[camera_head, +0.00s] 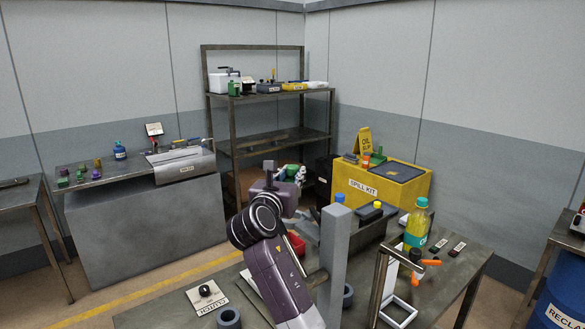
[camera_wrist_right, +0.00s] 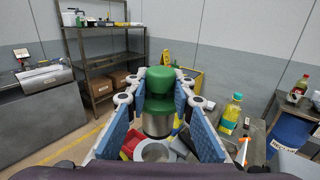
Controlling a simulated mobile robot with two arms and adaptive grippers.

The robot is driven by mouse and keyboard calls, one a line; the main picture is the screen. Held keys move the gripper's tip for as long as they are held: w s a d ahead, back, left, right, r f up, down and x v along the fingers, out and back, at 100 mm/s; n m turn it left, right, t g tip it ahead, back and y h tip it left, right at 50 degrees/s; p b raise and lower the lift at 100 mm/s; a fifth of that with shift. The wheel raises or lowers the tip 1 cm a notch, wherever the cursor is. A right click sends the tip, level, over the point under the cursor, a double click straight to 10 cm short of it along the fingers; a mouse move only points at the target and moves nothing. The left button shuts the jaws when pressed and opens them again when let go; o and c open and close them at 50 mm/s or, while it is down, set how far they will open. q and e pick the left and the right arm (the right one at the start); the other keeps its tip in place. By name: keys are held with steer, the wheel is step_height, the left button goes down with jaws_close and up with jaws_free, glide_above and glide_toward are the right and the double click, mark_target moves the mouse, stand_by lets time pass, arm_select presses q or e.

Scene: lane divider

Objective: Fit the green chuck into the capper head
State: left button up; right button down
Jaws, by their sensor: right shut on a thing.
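My right gripper (camera_head: 297,174) is raised above the workbench in the head view. It is shut on the green chuck, whose green top (camera_wrist_right: 160,88) shows between the blue finger pads in the right wrist view. A silver cylinder (camera_wrist_right: 157,123) shows directly below the green part; I cannot tell whether it belongs to the chuck. A grey ring (camera_wrist_right: 154,151) lies lower, between the pads. In the head view a tall grey post (camera_head: 335,262) stands on the bench beside my right arm. I cannot make out the capper head for certain. My left gripper is not in view.
The workbench (camera_head: 450,272) holds a yellow-green bottle (camera_head: 417,226), a white frame (camera_head: 398,312), an orange-handled item (camera_head: 430,262) and a grey ring (camera_head: 229,318). The left bench (camera_head: 140,205) holds several small coloured parts. A yellow spill kit (camera_head: 365,187) and shelving (camera_head: 232,130) stand behind.

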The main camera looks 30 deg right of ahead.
steer(key=shift+f, duration=0.55)
step_height(320, 180, down, 2)
steer(key=shift+w+f+b, duration=0.15)
steer(key=shift+b, duration=0.3)
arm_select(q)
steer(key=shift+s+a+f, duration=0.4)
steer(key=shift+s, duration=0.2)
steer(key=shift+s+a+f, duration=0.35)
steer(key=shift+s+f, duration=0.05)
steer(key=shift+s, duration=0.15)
arm_select(e)
steer(key=shift+f, duration=0.45)
arm_select(q)
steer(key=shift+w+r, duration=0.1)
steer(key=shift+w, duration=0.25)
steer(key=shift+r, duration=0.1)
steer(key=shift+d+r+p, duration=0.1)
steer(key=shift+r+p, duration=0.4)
steer(key=shift+p, duration=0.05)
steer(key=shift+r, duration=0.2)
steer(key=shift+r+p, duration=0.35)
steer(key=shift+p, duration=0.25)
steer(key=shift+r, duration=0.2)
